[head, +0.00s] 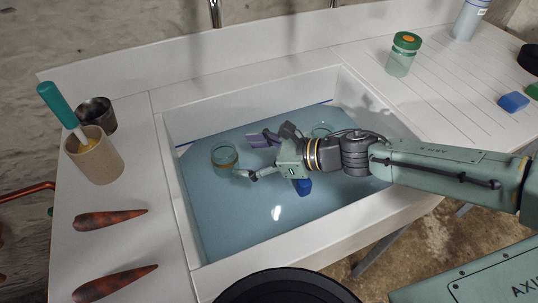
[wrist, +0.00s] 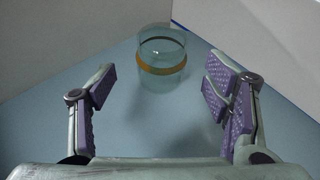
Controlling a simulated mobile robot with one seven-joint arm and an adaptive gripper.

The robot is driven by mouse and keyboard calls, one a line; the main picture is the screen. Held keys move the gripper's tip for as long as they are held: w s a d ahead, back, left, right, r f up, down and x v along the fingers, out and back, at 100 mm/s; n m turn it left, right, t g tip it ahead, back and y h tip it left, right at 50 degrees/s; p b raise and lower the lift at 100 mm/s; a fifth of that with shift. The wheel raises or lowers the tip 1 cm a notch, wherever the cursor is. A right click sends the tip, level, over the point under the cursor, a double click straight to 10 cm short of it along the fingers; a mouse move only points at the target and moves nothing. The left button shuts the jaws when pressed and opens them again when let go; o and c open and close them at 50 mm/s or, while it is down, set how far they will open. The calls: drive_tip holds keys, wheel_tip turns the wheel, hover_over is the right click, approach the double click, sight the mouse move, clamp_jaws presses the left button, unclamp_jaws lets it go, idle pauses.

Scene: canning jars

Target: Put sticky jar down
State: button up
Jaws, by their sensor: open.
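The sticky jar seems to be the clear glass jar (head: 225,155) with an amber band around it, in the left part of the sink (head: 190,225). It also shows in the wrist view (wrist: 162,58), upright near the sink's corner, beyond and between my fingertips. My gripper (head: 258,157) is open over the sink, just right of the jar and apart from it. In the wrist view my gripper (wrist: 160,88) has its purple pads spread wide with nothing between them.
Another clear jar (head: 322,130) and a blue object (head: 304,186) are in the sink near my arm. A green-lidded jar (head: 402,55) stands on the ridged drainboard (head: 440,85). A beige cup (head: 95,158) and metal cup (head: 96,114) stand left. Two carrot-like objects (head: 110,219) lie nearby.

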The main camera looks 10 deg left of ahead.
drive_tip(key=shift+b+v, duration=0.3)
drive_tip(key=shift+v, duration=2.35)
